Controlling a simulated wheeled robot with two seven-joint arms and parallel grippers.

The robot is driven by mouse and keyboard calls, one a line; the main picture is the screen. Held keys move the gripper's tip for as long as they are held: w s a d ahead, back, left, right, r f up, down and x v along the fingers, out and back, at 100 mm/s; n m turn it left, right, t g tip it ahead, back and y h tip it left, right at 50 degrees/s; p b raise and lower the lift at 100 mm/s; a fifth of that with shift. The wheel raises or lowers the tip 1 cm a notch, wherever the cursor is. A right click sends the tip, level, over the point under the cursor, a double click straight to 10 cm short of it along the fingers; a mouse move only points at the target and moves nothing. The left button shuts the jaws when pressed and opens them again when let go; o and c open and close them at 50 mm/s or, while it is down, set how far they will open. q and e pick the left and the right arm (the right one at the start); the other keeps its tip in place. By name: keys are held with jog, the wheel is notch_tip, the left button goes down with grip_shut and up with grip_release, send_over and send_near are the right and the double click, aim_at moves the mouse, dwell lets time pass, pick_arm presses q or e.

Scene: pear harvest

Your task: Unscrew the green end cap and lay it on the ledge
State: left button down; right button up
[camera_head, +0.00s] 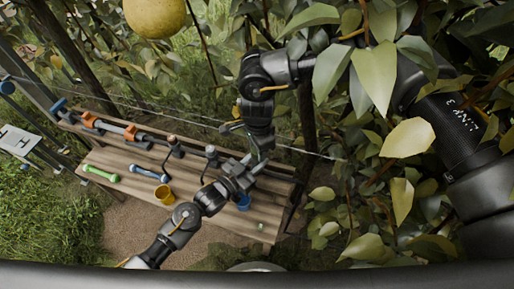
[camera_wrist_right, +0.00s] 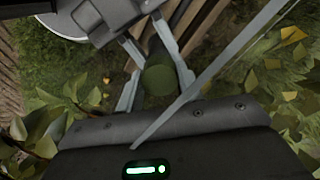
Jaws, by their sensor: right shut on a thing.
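In the right wrist view, a dark green round thing, which looks like the green end cap (camera_wrist_right: 159,79), sits between the two fingers of my right gripper (camera_wrist_right: 156,82). The right gripper (camera_head: 260,148) is shut on it. In the head view it hangs above the right part of the wooden ledge (camera_head: 120,164), and the cap cannot be made out there. My left gripper (camera_head: 245,170) reaches in from the lower left, close beside the right one. Its fingers are too small and overlapped to judge.
A grey pipe with orange clamps (camera_head: 88,121) runs along the ledge's back. A pear (camera_head: 155,16) and leaves (camera_head: 374,75) hang nearby.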

pick_arm(q)
jog(key=shift+a, duration=0.1)
pick_arm(e)
jog(key=shift+w+d+r, duration=0.1)
jog(key=shift+r, duration=0.85)
jog(key=shift+r, duration=0.1)
jog(key=shift+r, duration=1.9)
pick_arm(q)
jog(key=c, duration=1)
grip_release()
jog(key=shift+o, duration=0.2)
pick_arm(e)
notch_tip(320, 180, down, 2)
jog(key=shift+f+b, duration=0.1)
jog(key=shift+b, duration=0.95)
pick_arm(q)
jog(key=v, duration=1.2)
